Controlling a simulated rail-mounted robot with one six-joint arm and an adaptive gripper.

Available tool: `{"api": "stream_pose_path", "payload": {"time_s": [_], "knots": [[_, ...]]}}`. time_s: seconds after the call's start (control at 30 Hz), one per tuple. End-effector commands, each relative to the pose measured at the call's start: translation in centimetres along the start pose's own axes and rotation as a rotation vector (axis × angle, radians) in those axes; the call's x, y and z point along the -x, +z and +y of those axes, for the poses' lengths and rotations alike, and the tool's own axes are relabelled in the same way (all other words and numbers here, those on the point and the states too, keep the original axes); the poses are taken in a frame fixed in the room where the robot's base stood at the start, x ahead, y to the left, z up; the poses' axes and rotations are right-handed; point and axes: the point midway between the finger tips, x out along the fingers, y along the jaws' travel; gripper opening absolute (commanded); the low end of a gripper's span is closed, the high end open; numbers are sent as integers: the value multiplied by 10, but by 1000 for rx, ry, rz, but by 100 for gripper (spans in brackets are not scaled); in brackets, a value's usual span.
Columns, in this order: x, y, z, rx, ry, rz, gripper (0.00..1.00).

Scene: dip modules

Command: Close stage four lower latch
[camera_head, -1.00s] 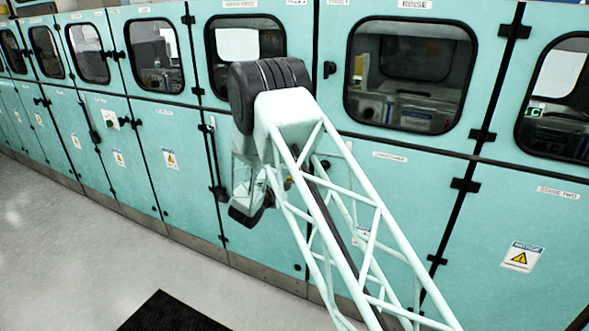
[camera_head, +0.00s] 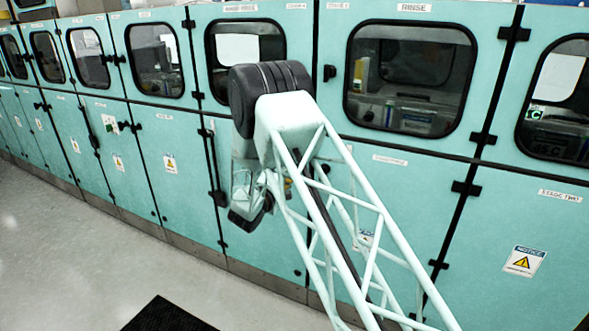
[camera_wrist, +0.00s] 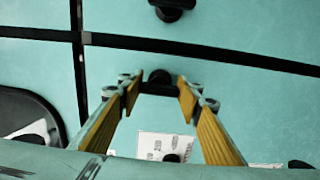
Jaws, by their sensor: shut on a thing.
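A black latch (camera_wrist: 160,76) shows on the teal cabinet front in the wrist view. My gripper (camera_wrist: 159,88) has its two yellow-padded fingers on either side of this latch, with the tips closed on it. A second black latch (camera_wrist: 172,6) sits at the top edge of the wrist view, across the dark door seam. A white label (camera_wrist: 165,146) lies between and below the fingers; its text is too small to read. In the head view my arm hides the fingertips and the latch, so which door it belongs to cannot be told there.
A row of teal cabinets (camera_head: 430,205) with windowed upper doors and plain lower doors runs across the head view. Black hinges (camera_head: 466,187) stick out at the seams. The grey floor (camera_head: 80,245) is clear except for a black mat (camera_head: 165,315).

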Motion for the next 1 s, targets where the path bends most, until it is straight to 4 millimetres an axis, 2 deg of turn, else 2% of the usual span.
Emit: {"api": "stream_pose_path", "payload": {"time_s": [0.03,0.07,0.2,0.67,0.87,1.0], "knots": [[0,0,0,-1,0,0,22],[0,0,0,-1,0,0,34],[0,0,0,0,0,0,47],[4,0,0,1,0,1,47],[18,-1,0,1,0,2,47],[34,-1,0,1,-1,1,47]]}}
